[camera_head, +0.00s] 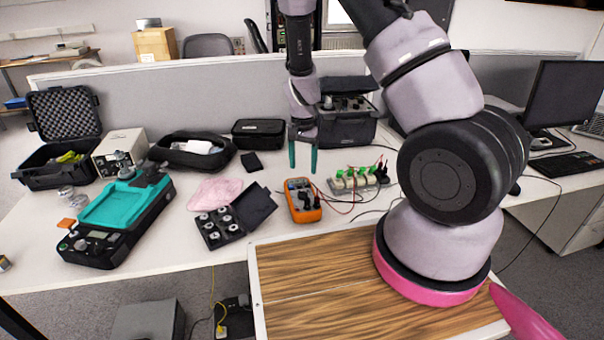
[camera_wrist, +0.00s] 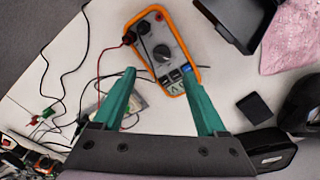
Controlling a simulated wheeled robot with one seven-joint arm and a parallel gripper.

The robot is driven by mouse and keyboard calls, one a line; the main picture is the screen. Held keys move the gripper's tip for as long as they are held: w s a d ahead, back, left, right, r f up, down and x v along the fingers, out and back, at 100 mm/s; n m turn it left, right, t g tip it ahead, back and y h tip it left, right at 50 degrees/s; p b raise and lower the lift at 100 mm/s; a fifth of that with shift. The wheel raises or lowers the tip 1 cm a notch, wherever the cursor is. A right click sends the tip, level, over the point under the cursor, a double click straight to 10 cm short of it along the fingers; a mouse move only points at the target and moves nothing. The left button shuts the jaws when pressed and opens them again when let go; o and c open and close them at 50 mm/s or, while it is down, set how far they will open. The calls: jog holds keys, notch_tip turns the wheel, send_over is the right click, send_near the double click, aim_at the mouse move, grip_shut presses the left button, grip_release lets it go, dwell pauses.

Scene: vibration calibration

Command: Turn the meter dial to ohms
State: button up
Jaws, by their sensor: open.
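The orange-framed meter (camera_head: 302,200) lies on the white table in the middle of the head view. In the wrist view the meter (camera_wrist: 184,45) shows its grey face with a round dark dial (camera_wrist: 162,53) near its centre. Leads run from sockets at one end. The dial's pointer setting is too small to read. My gripper (camera_head: 303,150) has two teal fingers, apart and empty, pointing down above the table behind the meter. In the wrist view the gripper (camera_wrist: 160,80) has its fingertips on either side of the meter's display end, with the dial apart from them.
A strip with green plugs (camera_head: 358,178) stands right of the meter, with loose cables between. An open black case of weights (camera_head: 222,226) and a pink cloth (camera_head: 215,193) lie left. A teal-topped shaker (camera_head: 115,210) is farther left. A black instrument case (camera_head: 345,125) stands behind.

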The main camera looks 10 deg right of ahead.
aim_at(302, 191)
jog(key=f+n, duration=0.3)
jog(key=n, duration=0.2)
jog(key=f+n, duration=0.4)
jog(key=n, duration=0.1)
jog(key=w+f+n, duration=0.1)
jog(key=f+n, duration=0.2)
jog(key=n, duration=0.2)
jog(key=shift+a+f+n, duration=0.15)
jog(key=shift+f+n, duration=0.15)
grip_shut()
